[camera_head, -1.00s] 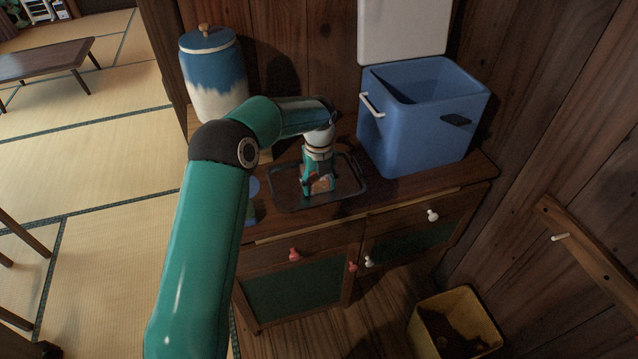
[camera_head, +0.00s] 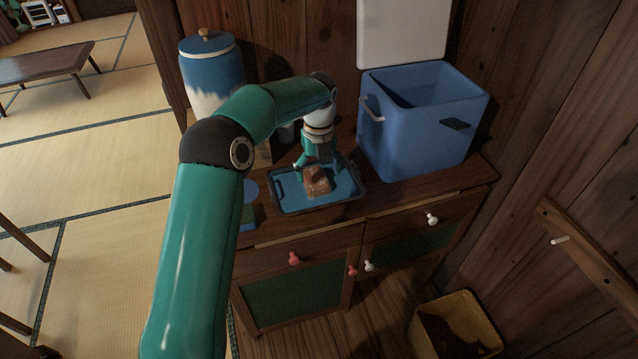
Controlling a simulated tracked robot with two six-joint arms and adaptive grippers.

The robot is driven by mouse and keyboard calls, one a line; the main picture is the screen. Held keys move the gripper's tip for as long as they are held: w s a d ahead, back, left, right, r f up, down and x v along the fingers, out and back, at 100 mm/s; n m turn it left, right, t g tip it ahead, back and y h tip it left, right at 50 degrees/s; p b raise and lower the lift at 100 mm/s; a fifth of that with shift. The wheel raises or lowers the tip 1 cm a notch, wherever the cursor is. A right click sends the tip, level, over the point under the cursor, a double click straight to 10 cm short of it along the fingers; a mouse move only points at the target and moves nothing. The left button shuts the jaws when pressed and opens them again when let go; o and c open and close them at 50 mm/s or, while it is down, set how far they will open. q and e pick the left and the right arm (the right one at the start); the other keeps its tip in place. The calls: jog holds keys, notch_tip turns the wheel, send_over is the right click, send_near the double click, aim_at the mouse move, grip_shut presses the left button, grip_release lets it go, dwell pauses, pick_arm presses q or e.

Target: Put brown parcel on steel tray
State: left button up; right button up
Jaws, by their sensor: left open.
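The brown parcel (camera_head: 317,181) rests on the steel tray (camera_head: 288,206), near its middle. The tray lies on top of the wooden cabinet and its floor looks blue in this light. My left gripper (camera_head: 319,170) is open, just above and behind the parcel, with its fingers apart at either side. I cannot tell whether a finger still touches the parcel. My right gripper is not in view.
A blue cooler box (camera_head: 420,130) with its white lid raised stands right of the tray. A blue and white jar (camera_head: 212,75) stands behind my arm. A yellow bin (camera_head: 455,325) is on the floor. A blue-green item (camera_head: 250,200) lies left of the tray.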

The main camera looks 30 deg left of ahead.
aim_at(318, 187)
pick_arm(q)
notch_tip(318, 187, up, 6)
jog(key=shift+f, duration=0.1)
dwell(0.6)
